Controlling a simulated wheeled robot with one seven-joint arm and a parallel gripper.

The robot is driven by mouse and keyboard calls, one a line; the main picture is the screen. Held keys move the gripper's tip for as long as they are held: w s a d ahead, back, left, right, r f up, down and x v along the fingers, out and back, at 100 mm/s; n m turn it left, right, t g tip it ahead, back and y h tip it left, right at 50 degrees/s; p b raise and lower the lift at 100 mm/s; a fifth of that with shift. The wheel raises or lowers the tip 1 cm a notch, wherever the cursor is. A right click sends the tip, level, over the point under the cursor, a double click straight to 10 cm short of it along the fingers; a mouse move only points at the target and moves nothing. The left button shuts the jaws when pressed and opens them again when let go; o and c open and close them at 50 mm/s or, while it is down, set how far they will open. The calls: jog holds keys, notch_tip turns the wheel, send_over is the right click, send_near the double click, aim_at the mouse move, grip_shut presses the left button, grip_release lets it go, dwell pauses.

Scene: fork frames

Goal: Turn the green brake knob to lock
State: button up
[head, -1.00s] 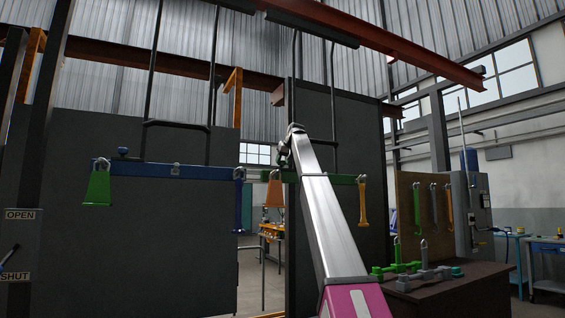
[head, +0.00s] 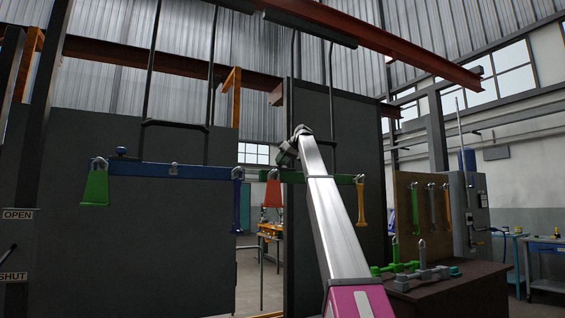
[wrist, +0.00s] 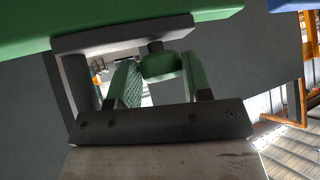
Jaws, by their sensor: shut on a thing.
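The green brake knob (wrist: 160,66) shows in the wrist view as a rounded green piece on a short dark stem under a green bar (wrist: 125,25). My gripper (wrist: 159,76) is shut on the knob, with a green-padded finger on each side of it. In the head view the green bar (head: 335,179) crosses the right dark panel. My wrist and arm cover part of the bar there, and the knob is hidden. I cannot read the knob's turn angle, and no lock mark shows on it.
A blue bar (head: 175,170) crosses the left panel, with a green hanging handle (head: 95,187) and a blue one (head: 238,205). A dark bench (head: 455,292) with green and grey fittings stands right.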

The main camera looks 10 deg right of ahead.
jog(key=o, duration=0.9)
jog(key=shift+d, duration=0.1)
jog(key=v, duration=1)
jog(key=shift+s+d+r, duration=0.15)
jog(key=shift+s+r, duration=0.05)
jog(key=shift+r, duration=0.05)
